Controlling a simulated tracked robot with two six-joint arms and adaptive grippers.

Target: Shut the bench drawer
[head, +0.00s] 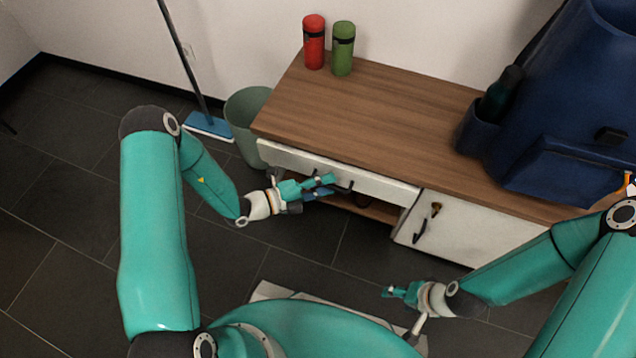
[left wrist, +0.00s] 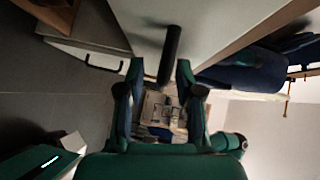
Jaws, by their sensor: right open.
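The bench drawer has a white front (head: 375,185) under the wooden bench top, and its front also fills the upper middle of the left wrist view (left wrist: 205,30). It seems to stand out slightly from the bench; how far is hard to tell. My left gripper (head: 328,184) is at the dark drawer handle (head: 345,188). In the left wrist view, the fingers of my left gripper (left wrist: 158,75) are apart, with the dark handle bar (left wrist: 171,50) between and just beyond their tips. My right gripper (head: 388,293) is open and empty, low in front of the cabinet.
The wooden bench top (head: 380,110) carries a red canister (head: 314,42), a green canister (head: 343,50) and a blue backpack (head: 570,110). A white cabinet door (head: 450,228) is right of the drawer. A grey-green bin (head: 245,110) and a blue mop (head: 208,126) stand left.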

